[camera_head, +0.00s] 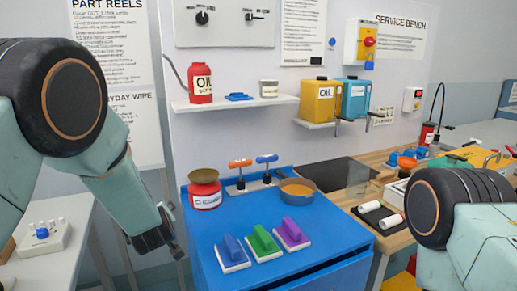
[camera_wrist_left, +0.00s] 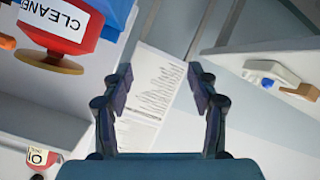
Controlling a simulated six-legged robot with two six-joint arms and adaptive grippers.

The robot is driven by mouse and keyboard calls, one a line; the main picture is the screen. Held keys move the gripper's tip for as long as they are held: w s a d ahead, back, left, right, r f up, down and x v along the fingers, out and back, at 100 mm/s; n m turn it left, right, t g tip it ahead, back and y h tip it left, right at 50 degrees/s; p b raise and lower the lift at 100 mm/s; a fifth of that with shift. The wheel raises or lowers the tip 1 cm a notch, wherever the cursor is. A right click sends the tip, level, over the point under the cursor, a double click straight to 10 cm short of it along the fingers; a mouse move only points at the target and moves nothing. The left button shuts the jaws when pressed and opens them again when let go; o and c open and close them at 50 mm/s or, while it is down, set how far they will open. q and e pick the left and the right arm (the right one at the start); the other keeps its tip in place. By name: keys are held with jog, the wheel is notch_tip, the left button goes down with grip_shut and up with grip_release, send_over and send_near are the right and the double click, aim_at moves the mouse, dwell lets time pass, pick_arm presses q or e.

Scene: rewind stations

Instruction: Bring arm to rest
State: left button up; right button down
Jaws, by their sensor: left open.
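My left arm comes in from the left in the head view, with its gripper (camera_head: 165,238) hanging low beside the left edge of the blue cabinet (camera_head: 225,262). In the left wrist view the left gripper (camera_wrist_left: 160,95) has its two fingers spread apart, with nothing between them. Beyond the fingers are a wall and a printed sheet (camera_wrist_left: 150,85). My right arm shows only as a dark joint and pale green link at the lower right of the head view. Its gripper is out of the picture.
A red cleaner can (camera_head: 205,193) stands on the cabinet near the left gripper; it also shows in the left wrist view (camera_wrist_left: 75,30). Blue, green (camera_head: 262,241) and purple tools lie in front. A grey table (camera_head: 75,235) stands left. A shelf (camera_head: 235,103) is above.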

pick_arm(q)
jog(key=s+d+f+m+g+h, duration=0.25)
jog(key=s+f+m+g, duration=0.35)
jog(key=s+f, duration=1.4)
jog(key=s+f+m+g+h, duration=0.1)
jog(key=s+f+g, duration=0.1)
jog(key=s, duration=1.2)
jog(key=s+d+f+m+g+h+b, duration=0.1)
jog(key=s+f+m+g, duration=0.1)
jog(key=s, duration=1.2)
notch_tip(320, 180, down, 2)
jog(key=shift+s+d+f+g, duration=0.2)
jog(key=shift+d+g, duration=0.05)
jog(key=shift+g, duration=0.55)
